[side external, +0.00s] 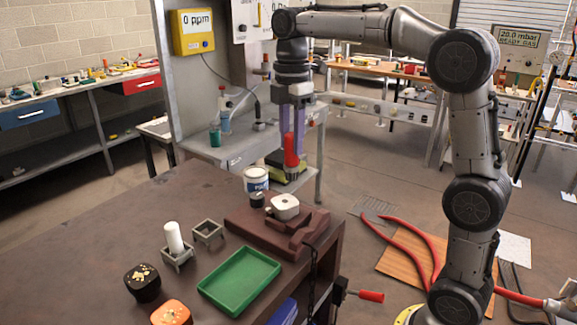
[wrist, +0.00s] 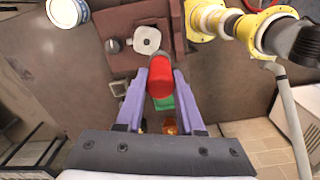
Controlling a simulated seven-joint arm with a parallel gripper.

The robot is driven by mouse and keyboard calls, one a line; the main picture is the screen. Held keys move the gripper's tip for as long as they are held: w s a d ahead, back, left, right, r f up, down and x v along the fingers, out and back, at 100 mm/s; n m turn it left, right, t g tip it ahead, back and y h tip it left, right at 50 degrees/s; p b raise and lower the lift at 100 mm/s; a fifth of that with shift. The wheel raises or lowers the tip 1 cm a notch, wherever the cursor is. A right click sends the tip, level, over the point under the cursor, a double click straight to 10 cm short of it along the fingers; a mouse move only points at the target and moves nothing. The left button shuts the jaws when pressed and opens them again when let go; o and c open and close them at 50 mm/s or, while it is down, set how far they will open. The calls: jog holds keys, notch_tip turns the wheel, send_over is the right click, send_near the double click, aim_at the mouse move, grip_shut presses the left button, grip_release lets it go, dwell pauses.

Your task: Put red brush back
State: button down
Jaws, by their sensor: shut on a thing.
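My gripper (side external: 292,155) has purple fingers and is shut on the red brush (side external: 290,148). In the wrist view the rounded red handle of the brush (wrist: 160,76) sits between the purple fingertips (wrist: 160,88). An empty square metal holder (side external: 208,232) stands on the bench. A similar holder (side external: 177,257) beside it has a white cylinder (side external: 173,237) standing in it. I cannot tell which place belongs to the brush.
A brown fixture (side external: 255,226) bears a whitish block (side external: 285,206). A white can (side external: 256,179) stands behind it. Yellow pipe fittings (wrist: 210,18) show in the wrist view.

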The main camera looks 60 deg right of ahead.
jog(key=shift+w+a+f+m, duration=0.1)
jog(key=shift+w+f+m, duration=0.1)
jog(key=shift+m, duration=0.3)
jog(key=w+a+f, duration=0.2)
jog(key=a+f, duration=0.1)
jog(key=a, duration=0.7)
jog(key=shift+n, duration=0.5)
jog(key=shift+w+a+f, duration=0.4)
jog(key=shift+w+f, duration=1.8)
jog(key=shift+w+a+f, duration=0.45)
jog(key=shift+w+f, duration=1.7)
jog(key=shift+w, duration=0.1)
jog(key=shift+w+a+f, duration=0.4)
jog(key=shift+w+f, duration=1.8)
jog(key=shift+f, duration=0.1)
jog(key=c, duration=0.5)
grip_release()
